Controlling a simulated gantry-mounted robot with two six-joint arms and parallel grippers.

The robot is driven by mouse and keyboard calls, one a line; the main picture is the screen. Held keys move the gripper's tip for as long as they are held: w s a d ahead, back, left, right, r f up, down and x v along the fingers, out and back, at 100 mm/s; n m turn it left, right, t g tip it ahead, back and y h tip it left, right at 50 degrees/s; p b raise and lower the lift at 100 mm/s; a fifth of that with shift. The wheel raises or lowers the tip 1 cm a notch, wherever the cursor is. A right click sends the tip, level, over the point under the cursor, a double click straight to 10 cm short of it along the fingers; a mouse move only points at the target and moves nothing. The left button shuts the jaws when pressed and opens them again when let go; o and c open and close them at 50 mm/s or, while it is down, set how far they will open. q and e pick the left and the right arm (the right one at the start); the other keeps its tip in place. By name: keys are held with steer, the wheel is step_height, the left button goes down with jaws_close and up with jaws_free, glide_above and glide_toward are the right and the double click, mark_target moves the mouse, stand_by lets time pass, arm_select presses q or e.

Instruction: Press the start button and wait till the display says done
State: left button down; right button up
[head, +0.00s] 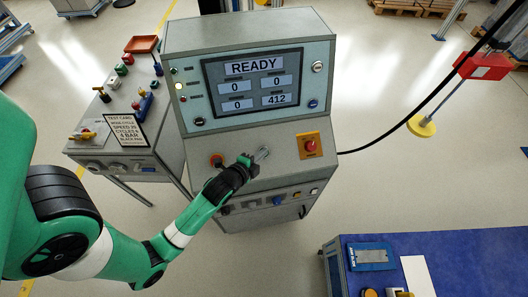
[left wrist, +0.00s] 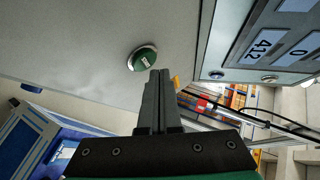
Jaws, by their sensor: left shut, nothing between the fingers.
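The control console's display (head: 253,84) reads READY, with three fields at 0 and one at 412. My left gripper (head: 262,154) is over the console's sloped lower panel, shut and empty. In the left wrist view its closed fingers (left wrist: 157,78) point toward a round green button (left wrist: 143,59), which has a pale mark and a metal ring. The fingertips appear just beside the button; I cannot tell whether they touch it. The button cannot be made out in the head view, where the gripper covers that part of the panel. My right gripper is not in view.
A red emergency stop (head: 310,146) on an orange plate sits right of my gripper. An orange-ringed control (head: 217,160) is at the panel's left. A side bench with a test card (head: 125,130) stands left. A blue-topped table (head: 450,260) is at front right.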

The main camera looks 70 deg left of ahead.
arm_select(q)
steer(key=shift+a+f, duration=0.1)
stand_by(0.6)
steer(key=shift+a+f, duration=0.15)
steer(key=shift+f, duration=0.1)
steer(key=shift+a+f, duration=0.2)
steer(key=shift+f, duration=0.15)
stand_by(0.5)
steer(key=shift+r, duration=0.15)
steer(key=shift+d+r+p, duration=0.45)
steer(key=shift+r+p, duration=0.1)
steer(key=shift+p, duration=0.15)
